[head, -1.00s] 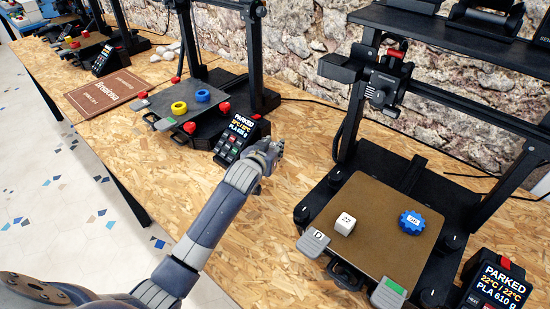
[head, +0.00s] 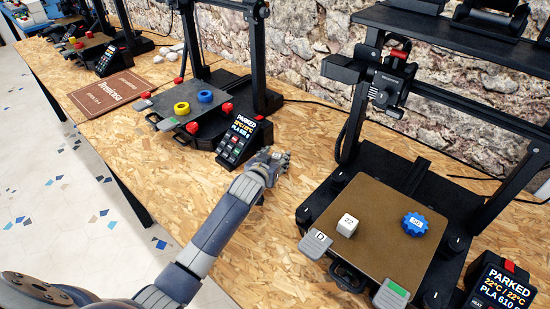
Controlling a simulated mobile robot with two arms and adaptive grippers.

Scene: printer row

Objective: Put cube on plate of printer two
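A small white cube (head: 347,225) marked "22" sits on the brown plate (head: 372,250) of the nearest printer, at its left side. A blue gear-shaped piece (head: 414,224) lies on the same plate to the right. My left gripper (head: 278,160) is above the wooden table, left of this printer and apart from the cube. Its fingers are small and seen from behind, so I cannot tell whether they are open. The printer further left has a dark plate (head: 202,117) with a yellow ring (head: 182,108) and a blue ring (head: 205,96). My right gripper is out of view.
A parked screen (head: 237,138) stands beside the dark-plate printer, and another screen (head: 499,288) is at the lower right. A brown board (head: 107,93) lies further left. More printers stand at the far left. A stone wall runs behind. Bare table lies between the two nearer printers.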

